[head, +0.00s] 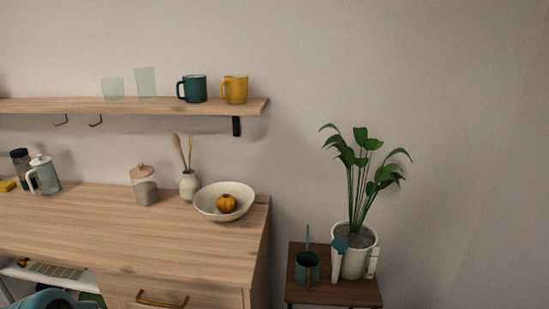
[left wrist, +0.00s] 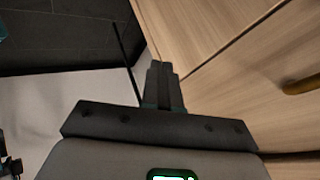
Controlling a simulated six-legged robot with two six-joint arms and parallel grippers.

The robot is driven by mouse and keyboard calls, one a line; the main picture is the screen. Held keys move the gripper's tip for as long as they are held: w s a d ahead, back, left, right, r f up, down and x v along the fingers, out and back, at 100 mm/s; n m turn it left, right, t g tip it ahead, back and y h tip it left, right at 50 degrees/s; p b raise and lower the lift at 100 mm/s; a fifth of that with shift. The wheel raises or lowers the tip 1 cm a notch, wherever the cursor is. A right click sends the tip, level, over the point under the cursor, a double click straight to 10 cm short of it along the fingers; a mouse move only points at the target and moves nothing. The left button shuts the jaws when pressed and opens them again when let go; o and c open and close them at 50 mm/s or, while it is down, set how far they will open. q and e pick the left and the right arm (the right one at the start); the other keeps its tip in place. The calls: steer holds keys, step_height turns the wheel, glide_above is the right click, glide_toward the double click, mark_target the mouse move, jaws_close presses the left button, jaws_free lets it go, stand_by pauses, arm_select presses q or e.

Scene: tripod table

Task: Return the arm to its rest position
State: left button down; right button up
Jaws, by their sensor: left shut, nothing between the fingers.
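My left gripper (left wrist: 165,70) shows in the left wrist view. Its dark fingers are together with nothing between them. Behind the fingertips are the wooden cabinet front (left wrist: 215,30) and a pale surface (left wrist: 85,85) to the left; I cannot tell the exact gap to them. In the head view I cannot make out either gripper. My right gripper shows in neither view.
The wooden counter (head: 90,230) carries a bowl (head: 208,205) with an orange fruit, a jar, a vase and a pitcher. A shelf (head: 60,105) holds cups and glasses.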

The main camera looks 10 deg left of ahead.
arm_select(q)
steer(key=s+d+f+n+g+h+p, duration=0.1)
steer(key=s+d+n+g+p, duration=0.2)
steer(key=s+d, duration=0.8)
steer(key=s+d+f+n+g+b, duration=0.1)
steer(key=s+d+f+n+g, duration=0.1)
steer(key=s+n, duration=1.1)
steer(key=shift+s+d+f+n+g+y, duration=0.2)
steer(key=shift+s+d+n+g+y, duration=0.15)
steer(key=shift+d+g, duration=0.65)
steer(key=shift+d, duration=0.2)
